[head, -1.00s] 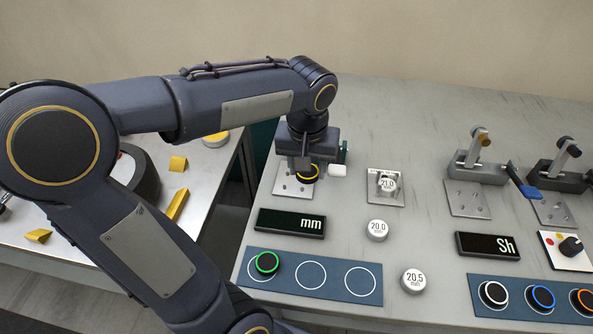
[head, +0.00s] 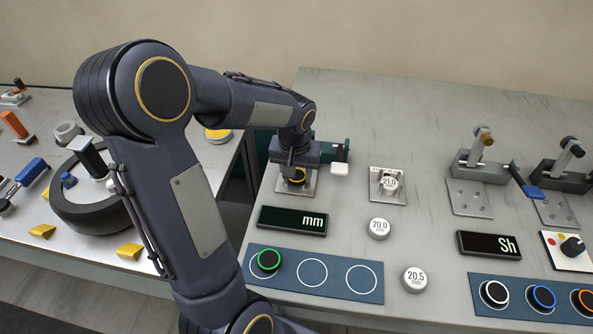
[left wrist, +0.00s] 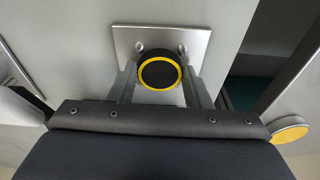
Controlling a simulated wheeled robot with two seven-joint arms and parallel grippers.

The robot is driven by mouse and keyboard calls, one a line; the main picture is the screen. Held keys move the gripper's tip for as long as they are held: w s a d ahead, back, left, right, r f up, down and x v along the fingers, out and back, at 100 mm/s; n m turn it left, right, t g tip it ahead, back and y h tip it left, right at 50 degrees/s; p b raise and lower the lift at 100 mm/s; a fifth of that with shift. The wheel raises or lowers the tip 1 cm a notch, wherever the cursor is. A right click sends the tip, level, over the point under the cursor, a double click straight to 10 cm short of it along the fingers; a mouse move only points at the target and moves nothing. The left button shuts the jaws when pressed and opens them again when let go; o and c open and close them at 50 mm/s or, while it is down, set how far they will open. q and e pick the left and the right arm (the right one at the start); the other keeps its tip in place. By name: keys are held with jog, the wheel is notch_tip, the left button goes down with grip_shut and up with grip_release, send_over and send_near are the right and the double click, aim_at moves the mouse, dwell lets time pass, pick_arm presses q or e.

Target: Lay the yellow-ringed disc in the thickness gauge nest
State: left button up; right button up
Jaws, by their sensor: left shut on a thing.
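The yellow-ringed disc (left wrist: 160,73) is black with a yellow ring on its face. My left gripper (left wrist: 160,80) is shut on it, one finger on each side, in the left wrist view. The disc is over the steel plate of the thickness gauge (left wrist: 120,42); I cannot tell whether it rests there or hangs just above. In the head view the disc (head: 296,176) shows partly below my left gripper (head: 294,172), in front of the gauge plate (head: 309,186). My wrist hides much of the gauge. My right gripper is not in view.
The black "mm" display (head: 292,221) stands in front of the gauge. A blue mat (head: 330,289) holds a green-ringed disc (head: 267,260) and two empty circles. A 21.0 block sits on a plate (head: 374,197) to the right. A tyre (head: 80,215) lies on the left table.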

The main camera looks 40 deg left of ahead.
aim_at(295, 181)
pick_arm(q)
jog(key=shift+f, duration=0.1)
jog(key=o, duration=1)
notch_tip(295, 181, up, 11)
jog(key=s, duration=0.1)
jog(key=s+d+f+m+t+h, duration=0.2)
jog(key=s+d+m+t+h, duration=0.1)
jog(key=s+d, duration=1.1)
jog(key=s+t+h, duration=0.1)
jog(key=s, duration=0.1)
jog(key=shift+s+m+h+p, duration=0.3)
